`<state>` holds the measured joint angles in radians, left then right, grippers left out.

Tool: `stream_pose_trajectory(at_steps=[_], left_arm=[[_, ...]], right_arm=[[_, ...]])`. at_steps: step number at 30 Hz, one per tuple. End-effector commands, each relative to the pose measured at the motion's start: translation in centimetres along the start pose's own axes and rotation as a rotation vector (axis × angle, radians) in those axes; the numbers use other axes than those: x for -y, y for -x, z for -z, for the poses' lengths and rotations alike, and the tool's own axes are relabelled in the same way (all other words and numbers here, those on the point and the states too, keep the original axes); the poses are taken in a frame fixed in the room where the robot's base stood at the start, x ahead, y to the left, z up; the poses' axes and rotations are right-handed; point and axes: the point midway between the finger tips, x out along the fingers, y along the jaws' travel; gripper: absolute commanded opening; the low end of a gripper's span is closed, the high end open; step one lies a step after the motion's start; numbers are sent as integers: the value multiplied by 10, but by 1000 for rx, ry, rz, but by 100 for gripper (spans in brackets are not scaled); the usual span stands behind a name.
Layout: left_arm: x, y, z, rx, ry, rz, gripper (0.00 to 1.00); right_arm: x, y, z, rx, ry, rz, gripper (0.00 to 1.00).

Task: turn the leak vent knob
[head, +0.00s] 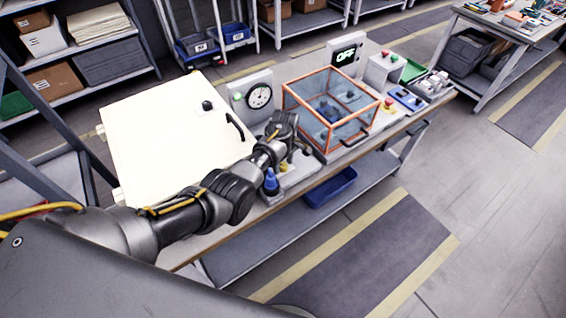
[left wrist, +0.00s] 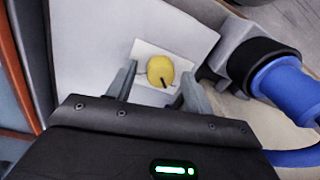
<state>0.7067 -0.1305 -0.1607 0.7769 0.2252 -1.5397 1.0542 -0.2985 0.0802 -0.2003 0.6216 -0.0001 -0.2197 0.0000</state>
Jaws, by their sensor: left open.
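The round yellow knob (left wrist: 160,70), with a dark pointer mark, sits on a small white plate (left wrist: 147,49) on a pale panel. My left gripper (left wrist: 158,76) is open, with one finger on each side of the knob. I cannot tell whether either finger touches it. In the head view my left gripper (head: 286,130) is over the bench, between the dial gauge and the orange-framed box; its fingers are hard to make out there. My right gripper is not in view.
A blue fitting with a black collar (left wrist: 280,80) stands close right of the knob. On the bench are a white cabinet (head: 165,135), a dial gauge (head: 259,95), an orange-framed clear box (head: 330,108) and an OFF display (head: 345,55). The floor at right is clear.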

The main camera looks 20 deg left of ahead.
Motion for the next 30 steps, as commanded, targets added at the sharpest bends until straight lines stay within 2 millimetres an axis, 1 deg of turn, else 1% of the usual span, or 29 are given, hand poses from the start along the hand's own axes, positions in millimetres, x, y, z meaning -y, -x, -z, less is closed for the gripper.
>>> stream_pose_trajectory(at_steps=[6,7,17,23,30], left_arm=[[0,0,0,0,0,-1,52],[0,0,0,0,0,0,50],[0,0,0,-1,0,0,7],[0,0,0,-1,-11,0,7],[0,1,1,-7,-104,1,7]], right_arm=[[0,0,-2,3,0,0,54],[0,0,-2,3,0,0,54],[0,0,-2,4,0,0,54],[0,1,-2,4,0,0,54],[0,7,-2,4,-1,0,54]])
